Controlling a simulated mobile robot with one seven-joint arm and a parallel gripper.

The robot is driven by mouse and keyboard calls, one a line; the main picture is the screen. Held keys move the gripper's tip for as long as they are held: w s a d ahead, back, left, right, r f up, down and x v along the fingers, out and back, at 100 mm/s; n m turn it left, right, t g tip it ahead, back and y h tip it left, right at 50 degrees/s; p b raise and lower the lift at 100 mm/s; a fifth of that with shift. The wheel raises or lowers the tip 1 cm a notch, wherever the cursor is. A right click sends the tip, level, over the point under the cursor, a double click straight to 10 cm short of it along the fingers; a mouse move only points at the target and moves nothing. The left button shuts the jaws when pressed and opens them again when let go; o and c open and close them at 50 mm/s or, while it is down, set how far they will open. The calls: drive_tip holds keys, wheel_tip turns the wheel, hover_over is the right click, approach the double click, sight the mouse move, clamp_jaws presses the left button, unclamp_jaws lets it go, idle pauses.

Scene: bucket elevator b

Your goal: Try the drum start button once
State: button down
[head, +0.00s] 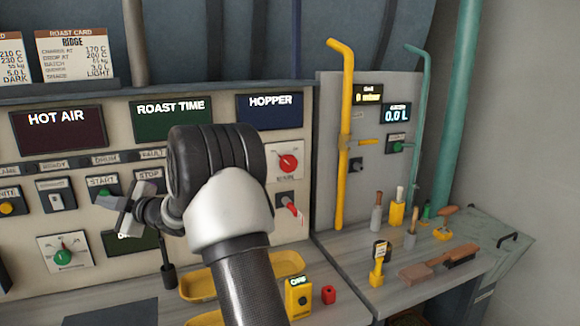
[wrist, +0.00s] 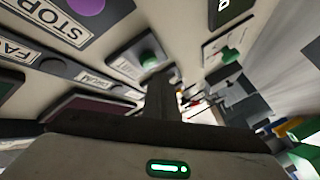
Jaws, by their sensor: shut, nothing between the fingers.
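The green drum START button (head: 103,195) is on the cream control panel (head: 215,165), under a START label. In the wrist view a green button (wrist: 149,59) shows just beyond my fingertips; it looks like the same one. My gripper (head: 122,207) is shut and empty, in front of the panel, just right of and below the button in the head view. In the wrist view the dark closed fingers (wrist: 161,90) point toward the button's lower right edge. Whether they touch it I cannot tell. The STOP label (head: 149,175) is beside START; my arm hides part of that area.
A yellow button (head: 6,208), a white switch (head: 56,202) and a green knob (head: 63,256) are nearby on the panel. A red knob (head: 288,162) is to the right. Yellow trays (head: 200,285) and tools stand on the counter below.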

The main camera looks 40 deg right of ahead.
drive_tip(key=s+b, duration=0.1)
drive_tip(key=s+a+b, duration=0.1)
drive_tip(key=s, duration=0.1)
drive_tip(key=s+a+b, duration=0.1)
drive_tip(key=s, duration=0.1)
drive_tip(key=shift+s+a+b, duration=0.15)
drive_tip(key=shift+s+b, duration=0.1)
drive_tip(key=shift+b, duration=0.05)
idle(0.9)
